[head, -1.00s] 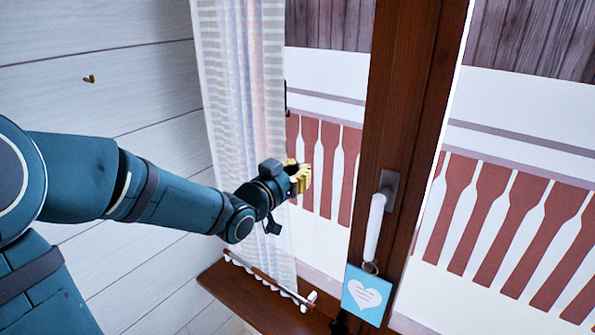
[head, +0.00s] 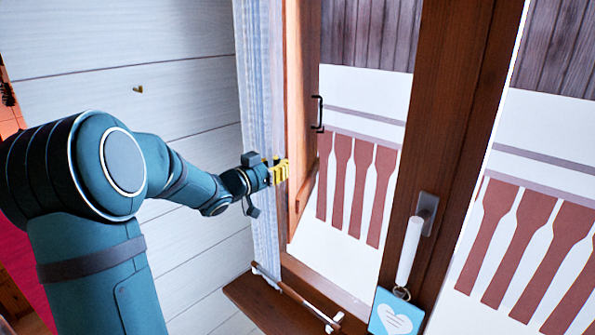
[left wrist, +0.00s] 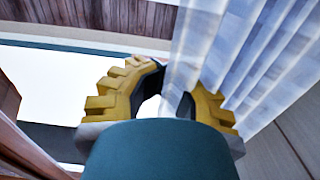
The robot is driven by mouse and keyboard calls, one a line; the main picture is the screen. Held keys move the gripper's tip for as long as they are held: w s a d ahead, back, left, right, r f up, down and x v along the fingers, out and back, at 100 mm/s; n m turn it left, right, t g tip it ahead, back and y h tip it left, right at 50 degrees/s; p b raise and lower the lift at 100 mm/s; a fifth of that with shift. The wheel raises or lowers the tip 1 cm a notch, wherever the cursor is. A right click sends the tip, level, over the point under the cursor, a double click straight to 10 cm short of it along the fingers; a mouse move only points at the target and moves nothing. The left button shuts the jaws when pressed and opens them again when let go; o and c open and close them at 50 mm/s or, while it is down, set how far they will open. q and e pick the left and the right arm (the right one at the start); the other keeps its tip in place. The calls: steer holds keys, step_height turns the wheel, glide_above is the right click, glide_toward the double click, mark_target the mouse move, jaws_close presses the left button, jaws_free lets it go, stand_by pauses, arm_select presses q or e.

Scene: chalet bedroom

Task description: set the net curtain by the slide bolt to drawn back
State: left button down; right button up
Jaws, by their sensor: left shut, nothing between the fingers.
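The net curtain (head: 262,80) hangs as a narrow, pale, gathered strip at the left edge of the window, beside the wooden frame. My left gripper (head: 281,172) is shut and empty, with its yellow fingers at the curtain's right edge, about halfway up the visible part. In the left wrist view the curtain's sheer folds (left wrist: 245,60) run close by the fingers (left wrist: 165,100), overlapping one of them; I cannot tell whether they touch. A small black fitting (head: 318,113), perhaps the slide bolt, is on the frame right of the curtain. My right gripper is out of view.
A wooden sill (head: 250,302) carries a thin rod with white ends (head: 292,294). A white window handle (head: 410,250) with a blue heart tag (head: 396,314) stands out at the right. The plank wall (head: 180,90) is at the left.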

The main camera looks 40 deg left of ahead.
arm_select(q)
steer(key=shift+s+a+f, duration=0.15)
steer(key=shift+a+f, duration=0.05)
steer(key=shift+a, duration=0.65)
steer(key=c, duration=0.9)
jaws_free()
steer(key=shift+s+a+r, duration=0.1)
steer(key=shift+s+a, duration=0.1)
steer(key=shift+s, duration=0.05)
steer(key=shift+o, duration=0.2)
steer(key=shift+w+d, duration=0.1)
steer(key=shift+d+r, duration=0.15)
steer(key=shift+s, duration=0.45)
steer(key=s, duration=0.7)
steer(key=shift+a, duration=0.45)
steer(key=shift+s+f, duration=0.15)
steer(key=shift+f, duration=0.05)
